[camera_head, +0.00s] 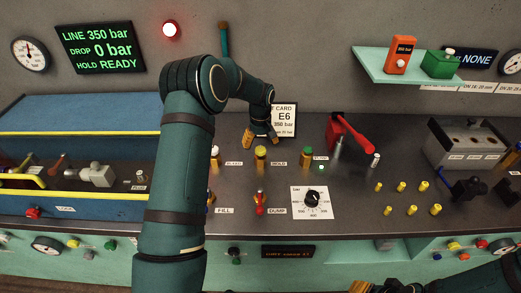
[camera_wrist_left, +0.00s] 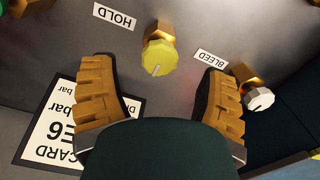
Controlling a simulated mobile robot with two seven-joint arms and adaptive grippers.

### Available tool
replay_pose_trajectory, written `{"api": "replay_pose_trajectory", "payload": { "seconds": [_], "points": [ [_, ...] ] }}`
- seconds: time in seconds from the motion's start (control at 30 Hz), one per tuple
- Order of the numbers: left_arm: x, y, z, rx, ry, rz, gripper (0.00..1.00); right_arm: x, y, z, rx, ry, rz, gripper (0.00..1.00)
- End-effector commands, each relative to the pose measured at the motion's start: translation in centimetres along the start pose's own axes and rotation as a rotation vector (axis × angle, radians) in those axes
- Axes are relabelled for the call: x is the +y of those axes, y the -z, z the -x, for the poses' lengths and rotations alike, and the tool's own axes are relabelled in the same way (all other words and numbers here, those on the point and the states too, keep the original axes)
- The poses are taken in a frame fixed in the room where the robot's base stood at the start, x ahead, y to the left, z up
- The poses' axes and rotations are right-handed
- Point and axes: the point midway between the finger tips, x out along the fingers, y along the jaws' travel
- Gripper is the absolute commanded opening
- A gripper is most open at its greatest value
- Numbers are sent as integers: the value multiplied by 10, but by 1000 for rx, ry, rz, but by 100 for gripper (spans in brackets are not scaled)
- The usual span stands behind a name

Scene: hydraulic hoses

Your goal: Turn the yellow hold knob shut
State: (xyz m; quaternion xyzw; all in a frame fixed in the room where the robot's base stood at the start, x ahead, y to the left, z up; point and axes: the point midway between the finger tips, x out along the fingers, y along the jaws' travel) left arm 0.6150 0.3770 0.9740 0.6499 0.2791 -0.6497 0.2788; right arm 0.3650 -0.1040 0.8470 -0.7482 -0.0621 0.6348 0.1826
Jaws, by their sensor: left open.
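The yellow hold knob (camera_head: 261,151) stands on a brass valve body on the bench, just left of the HOLD label (camera_head: 279,163). My left gripper (camera_head: 262,137) is open and empty, just behind and above this knob. In the left wrist view the yellow knob (camera_wrist_left: 159,57) lies between the lines of the two spread fingers, slightly beyond their tips. A pale mark shows on its face. Neither finger visibly touches it. My right gripper (camera_head: 372,286) shows only partly at the bottom edge, and its opening is unclear.
A white knob (camera_head: 215,151) and a green knob (camera_head: 307,151) flank the yellow one. A card (camera_head: 285,120) stands behind. A red-handled lever (camera_head: 350,132) is to the right. The wall display (camera_head: 97,47) reads HOLD READY.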

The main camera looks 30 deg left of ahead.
Motion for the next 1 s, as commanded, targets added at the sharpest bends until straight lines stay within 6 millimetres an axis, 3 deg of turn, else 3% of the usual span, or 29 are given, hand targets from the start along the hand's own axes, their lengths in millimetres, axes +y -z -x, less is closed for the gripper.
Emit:
{"api": "replay_pose_trajectory", "payload": {
  "seconds": [0.23,0.63,0.83,1.0],
  "points": [
    [0,0,-30,-1,0,1,74,0,0,-1,0,0,0,47],
    [0,0,-35,0,-1,1,75,0,0,-1,0,0,0,47],
    [0,0,-35,0,0,1,6,0,0,-1,0,0,0,47],
    [0,0,-35,-1,0,-2,6,0,0,-1,0,0,0,47]
  ]
}}
